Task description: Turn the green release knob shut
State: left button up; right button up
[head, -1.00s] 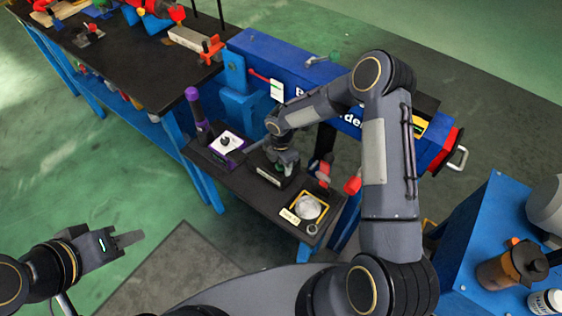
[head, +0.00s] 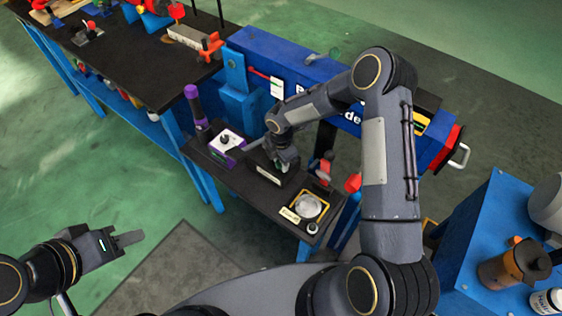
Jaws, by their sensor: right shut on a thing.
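My right gripper (head: 284,162) reaches down from the right onto a black block (head: 268,180) with a pale label, on the dark shelf of the crane stand. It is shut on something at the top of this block. The held thing is hidden by the gripper, so I cannot see its colour or how it is turned.
Left of the black block are a purple-and-white box (head: 227,149) with a dark knob and an upright purple handle (head: 193,100). A yellow-framed dish (head: 308,207) sits to the right. Red parts (head: 353,183) are close behind. A blue table (head: 487,222) stands at right.

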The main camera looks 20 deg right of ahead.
jog(key=shift+f+m+b, duration=0.2)
jog(key=shift+m+b, duration=0.95)
jog(key=shift+m, duration=0.05)
jog(key=m+b, duration=0.2)
jog(key=m, duration=0.1)
jog(key=shift+b, duration=0.4)
jog(key=m+b, duration=0.2)
jog(key=m, duration=0.1)
jog(key=shift+r+m, duration=0.15)
jog(key=shift+m, duration=0.15)
jog(key=shift+m+b, duration=0.4)
jog(key=shift+m, duration=0.6)
jog(key=shift+r, duration=0.1)
jog(key=o, duration=1)
jog(key=shift+c, duration=0.2)
